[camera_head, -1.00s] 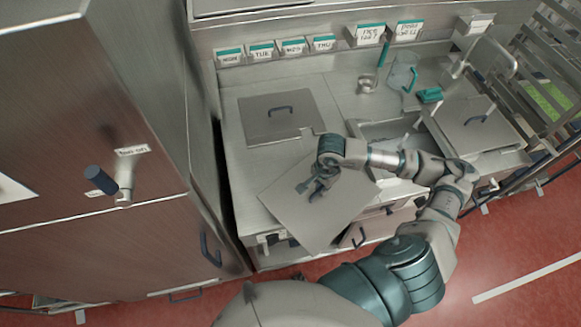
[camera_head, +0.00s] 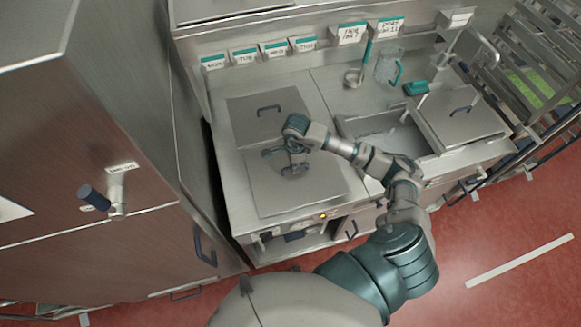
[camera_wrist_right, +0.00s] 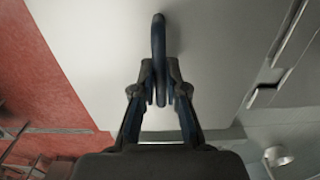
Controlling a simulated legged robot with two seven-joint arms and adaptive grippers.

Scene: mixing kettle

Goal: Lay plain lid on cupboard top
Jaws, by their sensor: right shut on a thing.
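The plain lid (camera_head: 318,190) is a flat grey square plate. My right gripper (camera_head: 287,160) is above it, shut on its dark blue loop handle. In the right wrist view the handle (camera_wrist_right: 159,40) stands between the two fingers (camera_wrist_right: 160,90), with the pale lid (camera_wrist_right: 95,35) behind. The lid lies roughly level over the front left of the steel cupboard top (camera_head: 232,185). I cannot tell whether its underside touches the top. The gripper and forearm hide the lid's back part. My left gripper is not in view.
A second lid (camera_head: 245,118) with a blue handle lies just behind. A tall steel cabinet (camera_head: 105,230) stands close on the left. A sink (camera_head: 405,135), another handled lid (camera_head: 460,125) and a green-handled jug (camera_head: 386,68) are to the right.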

